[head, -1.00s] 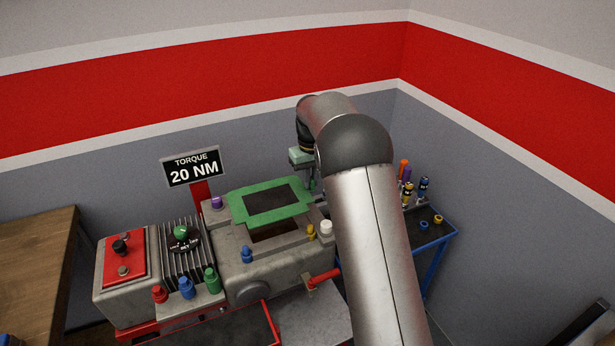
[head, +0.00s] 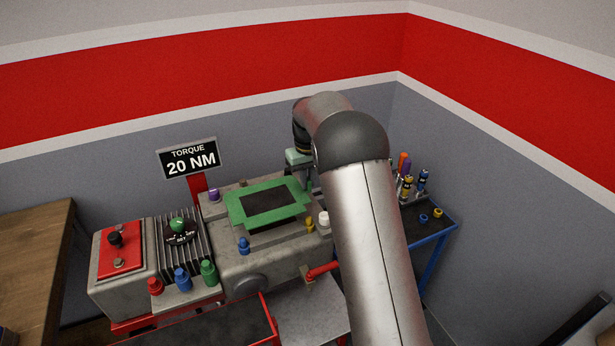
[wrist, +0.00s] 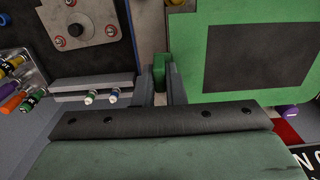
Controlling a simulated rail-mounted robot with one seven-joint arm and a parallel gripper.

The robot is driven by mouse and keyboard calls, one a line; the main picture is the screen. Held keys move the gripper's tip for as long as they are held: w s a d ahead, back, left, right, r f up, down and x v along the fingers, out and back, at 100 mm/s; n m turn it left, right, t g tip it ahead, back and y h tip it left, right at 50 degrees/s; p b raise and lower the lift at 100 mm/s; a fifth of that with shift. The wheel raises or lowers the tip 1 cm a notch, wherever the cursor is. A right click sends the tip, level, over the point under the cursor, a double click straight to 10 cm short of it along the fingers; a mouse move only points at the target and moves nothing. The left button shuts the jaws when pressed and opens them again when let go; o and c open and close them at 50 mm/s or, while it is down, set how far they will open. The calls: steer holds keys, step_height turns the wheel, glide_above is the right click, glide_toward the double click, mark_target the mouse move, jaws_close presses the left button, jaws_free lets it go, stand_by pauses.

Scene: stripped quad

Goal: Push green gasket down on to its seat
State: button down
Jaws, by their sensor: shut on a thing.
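The green gasket (head: 237,207) is a flat rectangular frame with a dark opening, lying over the top of the grey engine block (head: 225,262). A dark strip shows under its near edge; I cannot tell whether it touches its seat all round. In the wrist view the gasket (wrist: 191,60) fills the upper right. My gripper (wrist: 160,78) is shut on a green tab at the gasket's edge. In the head view my gripper (head: 306,180) is at the gasket's far right corner, its fingertips partly hidden by my arm.
Coloured plugs, such as a purple one (head: 214,194), a blue one (head: 244,246) and a white one (head: 324,219), stand around the block. A torque sign (head: 189,158) stands behind. A blue cart (head: 440,236) with tools is at right, a wooden bench (head: 35,250) at left.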

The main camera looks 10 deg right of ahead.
steer(key=shift+f+b, duration=0.5)
steer(key=shift+f, duration=0.75)
steer(key=shift+f+b, duration=1.15)
steer(key=shift+f, duration=0.85)
stand_by(0.4)
steer(key=c, duration=1.4)
jaws_free()
steer(key=shift+r, duration=0.1)
step_height(320, 180, up, 17)
steer(key=b, duration=0.1)
steer(key=shift+r, duration=0.1)
